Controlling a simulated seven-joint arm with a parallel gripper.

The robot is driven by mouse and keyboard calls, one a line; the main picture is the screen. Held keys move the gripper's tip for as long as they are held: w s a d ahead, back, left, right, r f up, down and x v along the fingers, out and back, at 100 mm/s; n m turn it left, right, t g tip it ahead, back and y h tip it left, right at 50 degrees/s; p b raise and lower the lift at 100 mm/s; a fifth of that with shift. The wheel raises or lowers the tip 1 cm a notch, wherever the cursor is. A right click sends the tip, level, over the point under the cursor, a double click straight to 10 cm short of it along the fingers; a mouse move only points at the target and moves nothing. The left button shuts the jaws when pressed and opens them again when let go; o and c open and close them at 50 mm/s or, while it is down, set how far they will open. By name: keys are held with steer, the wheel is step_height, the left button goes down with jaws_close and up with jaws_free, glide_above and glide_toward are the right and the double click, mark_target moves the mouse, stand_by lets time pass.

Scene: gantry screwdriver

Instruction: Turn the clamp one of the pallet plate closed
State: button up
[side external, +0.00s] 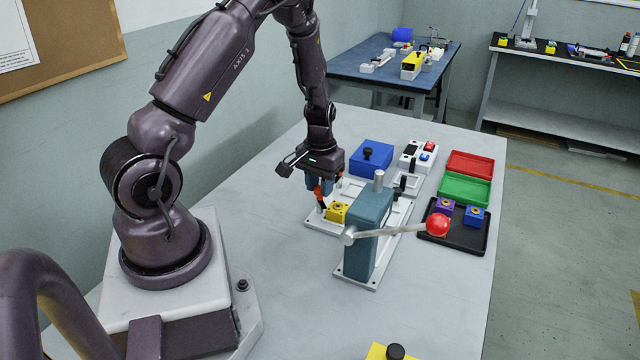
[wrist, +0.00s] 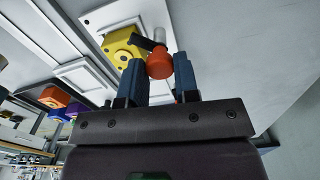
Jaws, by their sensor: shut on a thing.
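The pallet plate (side external: 318,222) is a white plate on the grey table, and it also shows in the wrist view (wrist: 104,19). A yellow block (side external: 337,211) sits on it, with a round hole visible in the wrist view (wrist: 122,42). The clamp has an orange knob (wrist: 159,64), a pale post and a black arm (wrist: 143,42). The arm points toward the yellow block and overlaps its near edge in the wrist view; I cannot tell whether it presses on it. My gripper (wrist: 158,75) points down, its blue fingers on either side of the orange knob, shut on the clamp.
A teal press (side external: 369,235) with a red-ball lever (side external: 438,224) stands close to the right of my gripper. A blue box (side external: 371,157) is behind. Red (side external: 471,163) and green trays (side external: 465,189) and a black tray (side external: 433,240) lie right. The front table is mostly clear.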

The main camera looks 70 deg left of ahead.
mark_target(319, 188)
steer(key=n, duration=0.4)
steer(key=shift+n, duration=0.3)
steer(key=n, duration=0.4)
steer(key=shift+n, duration=0.3)
steer(key=o, duration=0.9)
step_height(319, 188, up, 13)
steer(key=shift+r, duration=0.1)
